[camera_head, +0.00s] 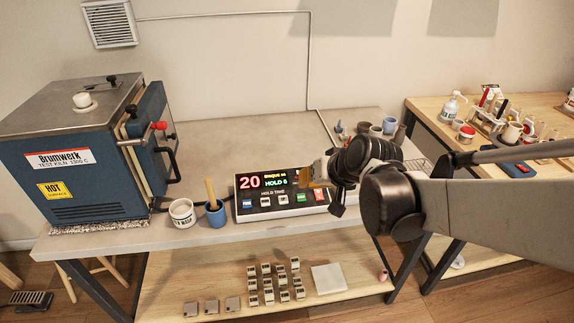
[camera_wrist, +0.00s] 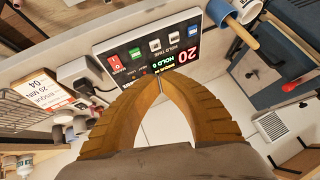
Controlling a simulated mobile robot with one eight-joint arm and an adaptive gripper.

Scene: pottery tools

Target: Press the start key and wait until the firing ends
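The kiln controller (camera_head: 280,208) is a white-edged black box on the grey table, with a red "20" and a green "HOLD" line, its last character unclear. It also shows upside down in the wrist view (camera_wrist: 150,55). My gripper (camera_head: 308,183) is above the controller's right rear part. In the wrist view its tan fingers (camera_wrist: 160,80) meet at the tips, with nothing between them. The blue kiln (camera_head: 75,165) stands at left.
A white cup (camera_head: 183,213) and a blue cup (camera_head: 215,216) with a wooden-handled tool stand between kiln and controller. Several small pots (camera_head: 376,130) stand at the table's back right.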

